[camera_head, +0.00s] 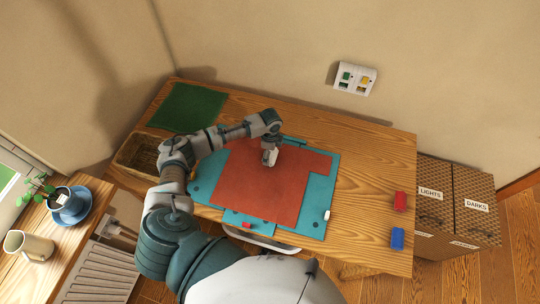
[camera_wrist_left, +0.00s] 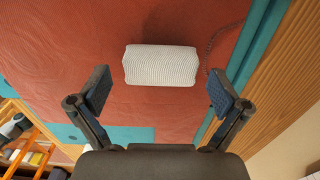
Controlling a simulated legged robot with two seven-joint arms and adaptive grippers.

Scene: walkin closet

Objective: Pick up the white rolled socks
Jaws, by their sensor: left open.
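The white rolled socks (camera_wrist_left: 161,65) are a ribbed white bundle lying on the red cloth (camera_wrist_left: 60,35) near its edge in the left wrist view. In the head view, a small white shape (camera_head: 268,158) below the end of my left arm looks like the socks, partly covered. My left gripper (camera_wrist_left: 162,92) is open, its two dark fingers apart on either side below the socks, with nothing between them. In the head view the gripper (camera_head: 281,141) is over the upper part of the red cloth. My right gripper is not in view.
The red cloth lies on a teal board (camera_head: 318,190) on a wooden table (camera_head: 365,190). A green cloth (camera_head: 188,108) and wicker basket (camera_head: 138,150) are at the left.

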